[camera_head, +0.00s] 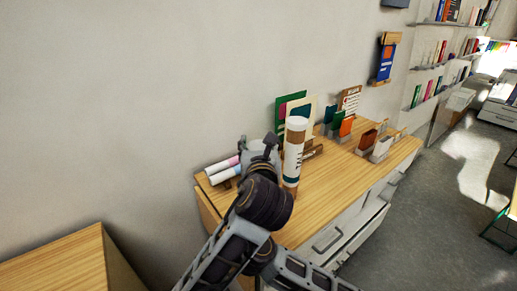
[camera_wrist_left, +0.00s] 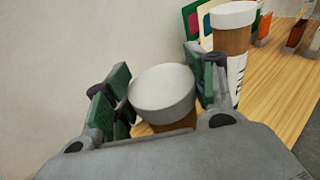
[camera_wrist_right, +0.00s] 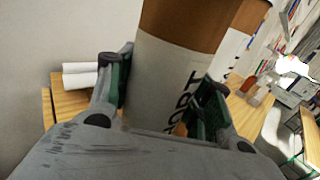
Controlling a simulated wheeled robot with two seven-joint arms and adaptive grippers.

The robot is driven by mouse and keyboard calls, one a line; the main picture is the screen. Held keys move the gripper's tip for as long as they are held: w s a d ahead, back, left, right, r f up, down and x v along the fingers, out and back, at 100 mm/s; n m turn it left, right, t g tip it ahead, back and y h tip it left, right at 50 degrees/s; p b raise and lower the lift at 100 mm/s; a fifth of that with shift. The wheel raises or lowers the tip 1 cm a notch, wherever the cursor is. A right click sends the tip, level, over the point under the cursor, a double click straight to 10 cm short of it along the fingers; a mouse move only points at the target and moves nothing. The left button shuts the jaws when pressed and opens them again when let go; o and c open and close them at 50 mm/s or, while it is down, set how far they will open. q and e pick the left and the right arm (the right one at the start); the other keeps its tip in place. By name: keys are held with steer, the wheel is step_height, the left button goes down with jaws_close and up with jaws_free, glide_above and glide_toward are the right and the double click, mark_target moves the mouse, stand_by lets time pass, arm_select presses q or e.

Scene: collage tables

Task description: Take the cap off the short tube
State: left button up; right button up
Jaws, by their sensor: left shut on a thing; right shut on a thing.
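In the left wrist view, my left gripper (camera_wrist_left: 160,78) is shut on a white cap (camera_wrist_left: 162,95), with brown tube showing just below it. I cannot tell whether the cap is still seated. In the right wrist view, my right gripper (camera_wrist_right: 165,92) is shut on the short tube (camera_wrist_right: 165,65), brown with a white label ending in "ORT". That tube's top is out of this view. In the head view, my left gripper (camera_head: 262,149) hides the short tube, and my right gripper cannot be made out.
A taller brown tube (camera_head: 291,160) with a white cap stands upright close to the right of my left gripper. Rolled papers (camera_head: 224,170) lie at the desk's left end. Cards and small holders (camera_head: 340,126) stand behind and to the right. The desk's front right top (camera_head: 320,200) is clear.

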mark_target(259, 146)
arm_select(q)
steer(key=shift+r, duration=0.35)
stand_by(0.3)
steer(key=shift+r, duration=1.95)
arm_select(e)
steer(key=o, duration=1.5)
steer(key=shift+s+a, duration=0.2)
steer(key=shift+s, duration=3.55)
